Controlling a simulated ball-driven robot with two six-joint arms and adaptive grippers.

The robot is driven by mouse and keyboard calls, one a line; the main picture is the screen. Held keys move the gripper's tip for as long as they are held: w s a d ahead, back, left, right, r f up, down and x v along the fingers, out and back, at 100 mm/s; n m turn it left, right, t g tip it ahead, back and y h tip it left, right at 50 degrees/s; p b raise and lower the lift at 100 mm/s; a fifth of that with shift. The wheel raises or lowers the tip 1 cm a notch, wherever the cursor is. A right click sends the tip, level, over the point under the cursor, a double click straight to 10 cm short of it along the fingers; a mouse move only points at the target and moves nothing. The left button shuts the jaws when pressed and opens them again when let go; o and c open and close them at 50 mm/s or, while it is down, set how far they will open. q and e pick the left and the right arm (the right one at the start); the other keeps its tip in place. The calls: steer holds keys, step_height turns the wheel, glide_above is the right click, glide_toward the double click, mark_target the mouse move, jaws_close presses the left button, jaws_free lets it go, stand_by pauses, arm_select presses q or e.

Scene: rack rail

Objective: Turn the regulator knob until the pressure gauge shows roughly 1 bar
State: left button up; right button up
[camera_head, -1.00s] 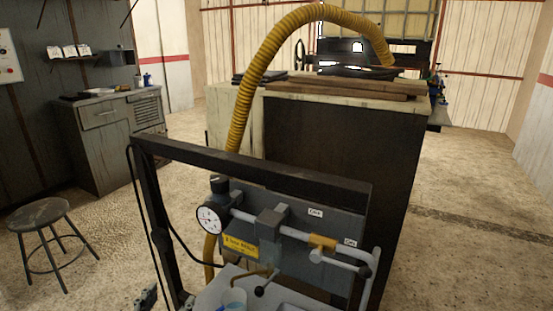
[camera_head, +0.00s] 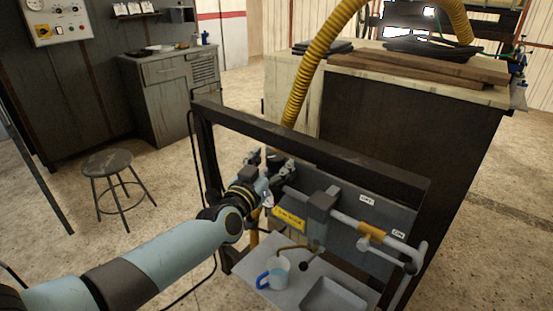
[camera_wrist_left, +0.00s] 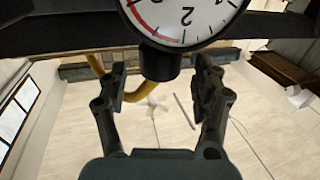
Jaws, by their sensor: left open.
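The regulator knob (camera_wrist_left: 160,63) is a black cylinder beside the pressure gauge (camera_wrist_left: 180,14) in the left wrist view. The gauge has a white face with black numbers and a red arc; it is cut off by the top edge, and I cannot make out its needle. My left gripper (camera_wrist_left: 162,82) is open, with one finger on each side of the knob and a gap to both. In the head view my left gripper (camera_head: 268,166) is at the left end of the panel (camera_head: 345,195) and mostly covers the gauge. My right gripper is out of view.
A dark frame beam (camera_head: 310,148) runs just behind and above the panel. A pipe with a brass fitting (camera_head: 371,232) and a lever are to the right. A blue-handled mug (camera_head: 279,270) and a grey tray (camera_head: 333,296) are below. A stool (camera_head: 108,163) stands left.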

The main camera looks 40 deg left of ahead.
arm_select(q)
steer(key=shift+w+a, duration=0.15)
steer(key=shift+w, duration=0.55)
steer(key=shift+w+a, duration=0.15)
steer(key=shift+w, duration=0.55)
